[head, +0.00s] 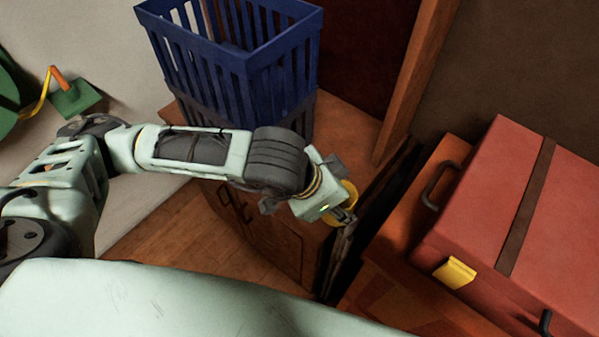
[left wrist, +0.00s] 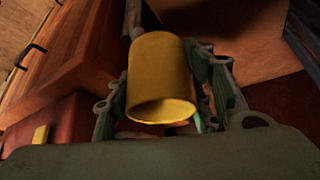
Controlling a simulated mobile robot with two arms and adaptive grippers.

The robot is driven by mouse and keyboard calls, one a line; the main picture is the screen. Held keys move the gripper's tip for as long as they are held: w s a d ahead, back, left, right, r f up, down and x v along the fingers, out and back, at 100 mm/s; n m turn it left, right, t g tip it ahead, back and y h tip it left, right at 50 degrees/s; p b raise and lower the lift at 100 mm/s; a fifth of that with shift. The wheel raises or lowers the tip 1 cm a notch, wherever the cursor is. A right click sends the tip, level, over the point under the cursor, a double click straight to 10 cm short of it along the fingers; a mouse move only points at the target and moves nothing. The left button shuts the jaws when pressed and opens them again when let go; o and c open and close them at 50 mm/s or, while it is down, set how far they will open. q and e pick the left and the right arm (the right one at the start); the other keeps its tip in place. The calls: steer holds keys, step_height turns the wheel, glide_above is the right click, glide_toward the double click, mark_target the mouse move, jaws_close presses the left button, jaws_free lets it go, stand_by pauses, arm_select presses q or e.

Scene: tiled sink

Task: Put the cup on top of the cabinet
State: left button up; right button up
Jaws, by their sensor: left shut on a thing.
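A yellow cup (head: 350,193) is in my left gripper (head: 345,215), beside the right edge of the wooden cabinet (head: 347,137). In the head view my wrist hides part of the cup. In the left wrist view the cup (left wrist: 160,75) sits between the two fingers, its open rim tilted toward the camera. The gripper is shut on it. I cannot tell whether the cup touches the cabinet. My right gripper is not in view.
A blue slatted crate (head: 225,62) stands on the cabinet's back left. Bare cabinet top lies right of the crate. A red case (head: 500,210) with a dark strap lies on wood at the right, across a dark gap. A green object (head: 76,99) is at far left.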

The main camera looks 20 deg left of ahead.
arm_select(q)
steer(key=w+a+f, duration=0.1)
steer(key=a, duration=0.1)
steer(key=w+a+f, duration=0.3)
steer(key=a, duration=0.1)
steer(key=shift+w+a+f, duration=0.2)
steer(key=shift+w+f, duration=0.05)
steer(key=shift+f, duration=0.05)
steer(key=shift+a+f, duration=0.1)
steer(key=shift+f, duration=0.05)
step_height(320, 180, down, 3)
steer(key=shift+f+b, duration=0.2)
steer(key=shift+b, duration=0.55)
steer(key=shift+f, duration=0.3)
steer(key=shift+r, duration=0.1)
steer(key=o, duration=1.1)
steer(key=shift+o, duration=0.3)
